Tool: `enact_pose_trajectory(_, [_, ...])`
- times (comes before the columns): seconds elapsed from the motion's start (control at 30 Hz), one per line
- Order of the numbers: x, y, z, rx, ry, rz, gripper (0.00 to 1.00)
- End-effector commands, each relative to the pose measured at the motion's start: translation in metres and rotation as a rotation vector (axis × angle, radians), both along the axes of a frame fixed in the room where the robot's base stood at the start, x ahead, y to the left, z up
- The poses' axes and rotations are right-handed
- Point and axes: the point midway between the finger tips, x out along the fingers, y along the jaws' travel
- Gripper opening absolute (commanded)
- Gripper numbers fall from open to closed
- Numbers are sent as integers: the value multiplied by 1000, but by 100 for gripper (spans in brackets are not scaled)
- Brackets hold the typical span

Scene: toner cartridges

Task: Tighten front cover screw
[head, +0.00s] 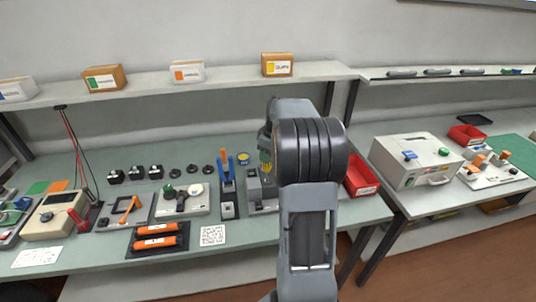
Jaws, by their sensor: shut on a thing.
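My gripper (266,145) is mostly hidden behind my own arm, over the back right part of the left bench. It is shut on a tool with a yellow-and-green striped handle (265,163), just above a grey fixture (262,190). The tool's tip and its contact with the fixture cannot be made out. The front cover and its screw cannot be picked out in this view. Two orange toner cartridges (156,236) lie on a dark tray at the front of the bench.
A blue-handled clamp (227,167) stands just left of the fixture. A pale plate with a black-handled device (181,198) lies further left. A red bin (360,178) is right of my arm. A white box (415,160) stands on the right bench. Shelves with labelled boxes (277,65) run above.

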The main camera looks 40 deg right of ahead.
Motion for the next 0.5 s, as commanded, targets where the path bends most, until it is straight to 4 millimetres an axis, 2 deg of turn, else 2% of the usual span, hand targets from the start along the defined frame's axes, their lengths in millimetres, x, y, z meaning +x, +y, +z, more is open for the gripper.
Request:
enact_pose_trajectory(0.3, [2,-2,0,1,1,431,3])
enact_pose_trajectory(0.5, [3,-3,1,0,0,642,3])
